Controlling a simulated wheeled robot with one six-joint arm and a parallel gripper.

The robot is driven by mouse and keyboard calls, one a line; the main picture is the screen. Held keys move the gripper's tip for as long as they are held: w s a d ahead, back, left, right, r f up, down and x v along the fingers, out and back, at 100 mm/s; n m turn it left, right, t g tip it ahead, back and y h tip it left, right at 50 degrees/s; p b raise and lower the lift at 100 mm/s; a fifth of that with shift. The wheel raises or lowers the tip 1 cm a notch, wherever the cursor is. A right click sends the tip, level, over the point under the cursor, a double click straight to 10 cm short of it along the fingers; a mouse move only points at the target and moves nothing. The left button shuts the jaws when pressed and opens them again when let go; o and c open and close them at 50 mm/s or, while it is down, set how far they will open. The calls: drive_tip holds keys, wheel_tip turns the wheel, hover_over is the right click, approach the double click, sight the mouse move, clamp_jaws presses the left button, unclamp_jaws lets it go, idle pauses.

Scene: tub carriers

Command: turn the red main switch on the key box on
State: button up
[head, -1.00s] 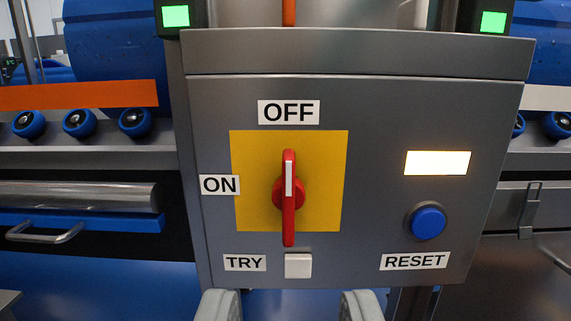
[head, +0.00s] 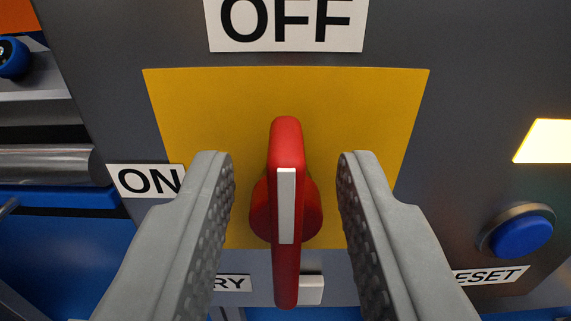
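The red main switch (head: 286,140) sits on a yellow plate (head: 210,110) on the grey key box (head: 460,60). Its handle stands upright, with the white mark along its front and its upper end towards the OFF label (head: 286,22). The ON label (head: 146,180) is to the left of the plate. My gripper (head: 286,165) is open, with one grey finger on each side of the handle. A clear gap shows between each finger and the handle.
A blue button (head: 521,236) with the RESET label (head: 490,274) and a lit pale panel (head: 546,141) are at the right. A white button (head: 311,290) is below the switch, partly hidden behind the handle. A steel roller (head: 50,165) lies at the far left.

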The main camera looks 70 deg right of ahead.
clamp_jaws()
drive_tip(key=shift+n, duration=0.6)
drive_tip(key=n, duration=0.5)
drive_tip(key=w+f+n, duration=0.1)
drive_tip(key=n, duration=0.2)
drive_tip(key=shift+w+a, duration=0.1)
drive_tip(key=shift+a, duration=0.05)
drive_tip(key=n, duration=0.4)
drive_tip(key=shift+w+a+f+n, duration=0.1)
drive_tip(key=shift+w+f+n, duration=0.1)
drive_tip(key=shift+f+n, duration=0.35)
drive_tip(key=shift+n, duration=0.8)
drive_tip(key=shift+f+n, duration=0.15)
drive_tip(key=shift+n, duration=0.8)
